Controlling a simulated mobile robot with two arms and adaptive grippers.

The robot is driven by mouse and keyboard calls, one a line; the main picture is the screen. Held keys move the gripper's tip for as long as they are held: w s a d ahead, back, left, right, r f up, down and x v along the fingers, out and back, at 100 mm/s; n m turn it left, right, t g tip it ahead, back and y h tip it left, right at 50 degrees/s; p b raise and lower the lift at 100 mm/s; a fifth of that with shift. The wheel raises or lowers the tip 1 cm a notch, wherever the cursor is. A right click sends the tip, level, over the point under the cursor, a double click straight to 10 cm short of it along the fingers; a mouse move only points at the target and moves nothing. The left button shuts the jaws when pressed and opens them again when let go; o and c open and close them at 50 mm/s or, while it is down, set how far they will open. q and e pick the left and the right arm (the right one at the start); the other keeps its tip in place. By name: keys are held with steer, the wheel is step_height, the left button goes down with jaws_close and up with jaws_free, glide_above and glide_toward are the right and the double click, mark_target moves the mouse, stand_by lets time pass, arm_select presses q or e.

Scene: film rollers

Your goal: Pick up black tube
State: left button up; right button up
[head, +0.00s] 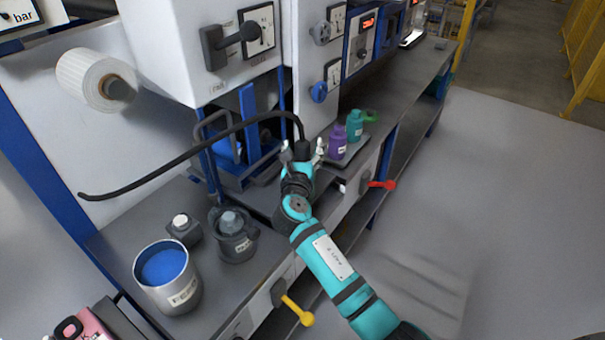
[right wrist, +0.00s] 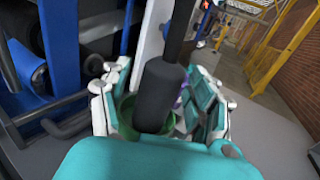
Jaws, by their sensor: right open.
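The black tube (head: 190,152) is a long thin curved hose in the head view. It arches from a free tip at the left over to a thicker black end piece (head: 303,150) at the right. My right gripper (head: 303,158) is at that end piece, with a finger on each side of it. In the right wrist view the thick black end of the tube (right wrist: 160,95) stands between the spread fingers of my right gripper (right wrist: 165,105). The fingers look open around it; contact cannot be told. My left gripper is not in view.
Purple (head: 337,142) and green (head: 354,125) bottles stand on a small tray just right of my gripper. A blue-filled metal pot (head: 168,280) and a grey jug (head: 235,240) stand on the bench at left. A red lever (head: 382,185) and yellow lever (head: 298,311) stick out in front.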

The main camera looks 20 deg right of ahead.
steer(key=shift+s, duration=0.1)
steer(key=shift+c, duration=0.2)
jaws_close()
steer(key=shift+r, duration=0.2)
step_height(320, 180, up, 33)
steer(key=p, duration=1.9)
steer(key=shift+f, duration=0.2)
